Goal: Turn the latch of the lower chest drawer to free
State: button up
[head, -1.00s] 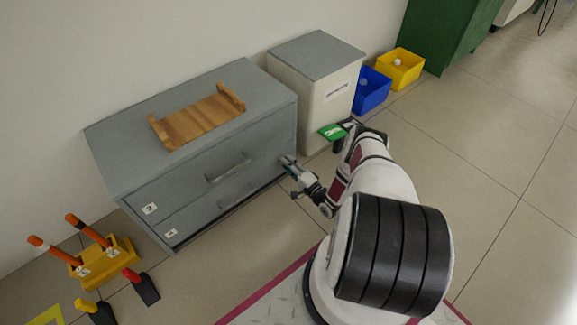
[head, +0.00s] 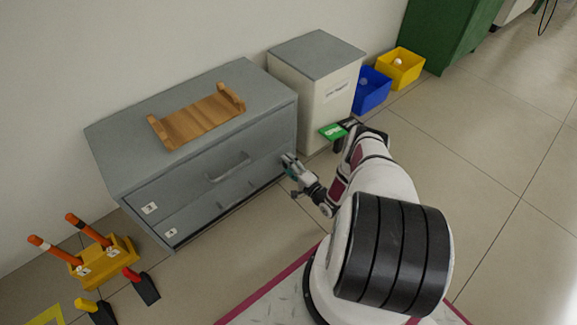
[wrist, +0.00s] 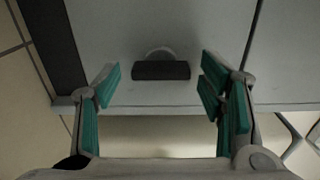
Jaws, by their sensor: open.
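The grey chest (head: 120,175) stands against the wall with two drawers. The lower drawer (head: 205,209) is closed. In the wrist view, the latch is a dark bar (wrist: 160,71) on a pale round base, on the grey drawer front. The bar lies crosswise in the picture, between the fingers. My gripper (head: 287,161) is at the right end of the chest front and hides the latch in the head view. In the wrist view, my gripper (wrist: 160,78) is open, its green-padded fingers on either side of the bar, with gaps visible on both sides.
A wooden tray (head: 195,120) lies on the chest. A pale bin cabinet (head: 325,98) stands to its right, with blue (head: 371,92) and yellow (head: 402,68) boxes beyond. A yellow stand (head: 105,262) with orange-handled pieces is at the left. The floor in front is mostly clear.

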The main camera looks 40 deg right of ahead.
jog(key=s, duration=1.2)
jog(key=shift+d, duration=0.2)
